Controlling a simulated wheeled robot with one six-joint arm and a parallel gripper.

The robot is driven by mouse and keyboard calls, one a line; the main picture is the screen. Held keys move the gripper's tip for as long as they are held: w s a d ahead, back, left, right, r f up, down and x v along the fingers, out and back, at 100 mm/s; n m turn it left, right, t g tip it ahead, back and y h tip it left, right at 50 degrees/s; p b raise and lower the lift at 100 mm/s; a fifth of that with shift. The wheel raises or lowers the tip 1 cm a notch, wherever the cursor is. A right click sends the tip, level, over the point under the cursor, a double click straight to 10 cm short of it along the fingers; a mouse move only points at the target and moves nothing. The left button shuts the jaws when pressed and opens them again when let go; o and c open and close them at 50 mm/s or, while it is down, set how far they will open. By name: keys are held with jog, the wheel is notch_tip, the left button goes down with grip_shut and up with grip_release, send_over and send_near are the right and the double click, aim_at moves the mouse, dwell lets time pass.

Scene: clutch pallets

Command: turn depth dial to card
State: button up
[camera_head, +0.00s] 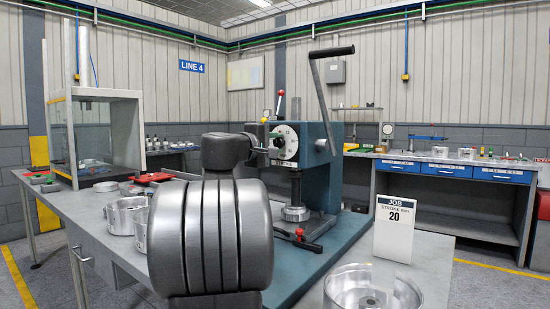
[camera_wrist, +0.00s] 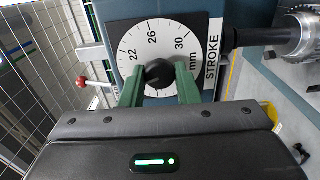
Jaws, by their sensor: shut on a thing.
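The lower part of the face is hidden by my gripper, and I cannot make out a pointer. The card (camera_head: 394,228) stands at the right and reads JOB STROKE mm 20.
The press (camera_head: 340,217) stands on the table, with a long black-handled lever (camera_head: 322,95) rising above it. A metal drum (camera_head: 370,290) lies at the front right, and metal cups (camera_head: 127,218) stand at the left. A red-handled part (camera_head: 300,238) lies by the press base.

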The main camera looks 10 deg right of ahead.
jog(key=shift+f+m+b, duration=0.15)
jog(key=shift+m+b, duration=1.15)
jog(key=shift+m, duration=0.3)
jog(key=o, duration=0.9)
jog(key=shift+o, duration=0.2)
jog(key=shift+s, duration=0.1)
jog(key=v, duration=1.3)
jog(key=shift+s+a+p, duration=0.2)
jog(key=shift+a+p, duration=0.1)
jog(key=shift+p, duration=0.15)
